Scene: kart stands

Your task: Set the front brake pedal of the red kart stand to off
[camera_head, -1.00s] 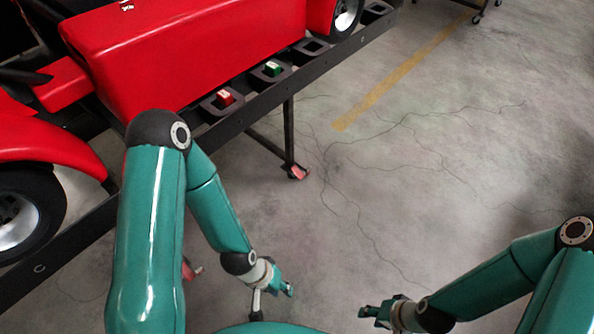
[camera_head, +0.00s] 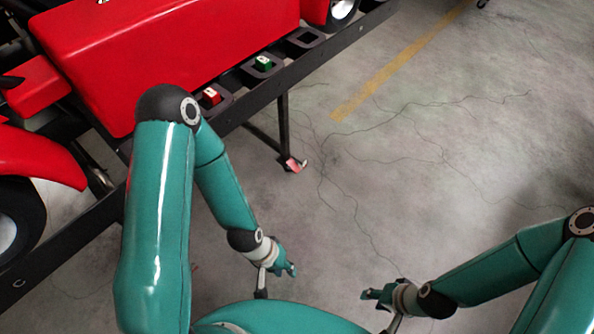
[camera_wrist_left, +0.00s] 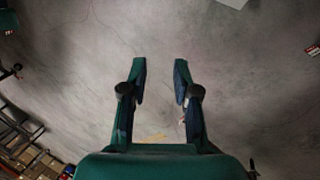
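The red kart stand is a black frame rail (camera_head: 240,106) under a red kart body (camera_head: 170,50). One leg (camera_head: 284,120) runs down to a caster with a red pedal (camera_head: 292,164) near the floor. Whether the pedal is on or off is too small to tell. My left gripper (camera_head: 287,268) hangs low over the floor, below and apart from this pedal in the picture. In the left wrist view its two fingers (camera_wrist_left: 160,82) are spread with bare floor between them. My right gripper (camera_head: 370,294) is at lower right, away from the stand; its finger gap is unclear.
The rail carries holders with a red block (camera_head: 211,96) and a green block (camera_head: 262,62). A yellow line (camera_head: 395,68) crosses the open concrete floor (camera_head: 420,170) at right. In the left wrist view, shelving with boxes (camera_wrist_left: 25,145) stands at lower left.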

